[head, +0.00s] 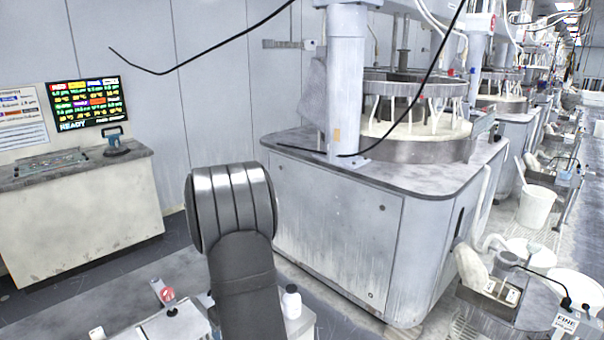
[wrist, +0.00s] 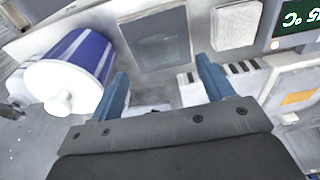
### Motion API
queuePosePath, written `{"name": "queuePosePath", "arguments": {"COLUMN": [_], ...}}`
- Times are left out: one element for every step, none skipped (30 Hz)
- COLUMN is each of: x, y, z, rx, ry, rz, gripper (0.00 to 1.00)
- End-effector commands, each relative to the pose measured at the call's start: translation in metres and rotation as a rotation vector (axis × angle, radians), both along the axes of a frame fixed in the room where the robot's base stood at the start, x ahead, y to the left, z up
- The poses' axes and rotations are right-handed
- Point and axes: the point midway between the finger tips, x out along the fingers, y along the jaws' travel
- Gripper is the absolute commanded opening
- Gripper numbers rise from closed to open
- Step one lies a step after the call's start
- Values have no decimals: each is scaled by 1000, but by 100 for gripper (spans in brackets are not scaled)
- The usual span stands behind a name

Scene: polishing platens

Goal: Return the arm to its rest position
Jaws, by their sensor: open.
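My gripper (wrist: 166,92) shows in the wrist view with its two blue fingers apart and nothing visible between them. It is over a cluttered work surface, and the fingertips point toward a grey panel with a dark square inset (wrist: 158,40). In the head view my arm rises from the bottom edge, left of centre. My gripper cannot be made out in the head view.
In the wrist view a blue-and-white container (wrist: 88,52) is close left of the fingers, and a display (wrist: 296,22) is at upper right. In the head view a polishing machine (head: 340,235) stands behind my arm, a console (head: 80,205) at left, and a white bottle (head: 291,302) close right of my arm.

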Motion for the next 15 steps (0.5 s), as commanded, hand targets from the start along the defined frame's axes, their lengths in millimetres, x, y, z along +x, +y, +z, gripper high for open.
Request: {"name": "queuePosePath", "arguments": {"x": [0,1,1,2,2,3,3,4,4,4,6,6,6,6,6], "y": [1,1,2,2,3,3,4,4,5,5,5,5,5,5,5], "z": [-10,-14,-21,-26,-31,-37,-42,-47,-53,-58,-47,-39,-33,-28,-20], "rx": [-1,-1,-1,-1,-1,-1,-1,0,-1,-1,2,3,2,2,2], "ry": [3,2,3,3,2,3,2,1,3,3,-5,-7,-6,-5,-6], "rz": [0,0,0,0,0,0,0,0,0,0,0,0,0,0,1], "gripper": [74,74,74,74,74,74,74,74,74,74,74,74,74,74,74]}}
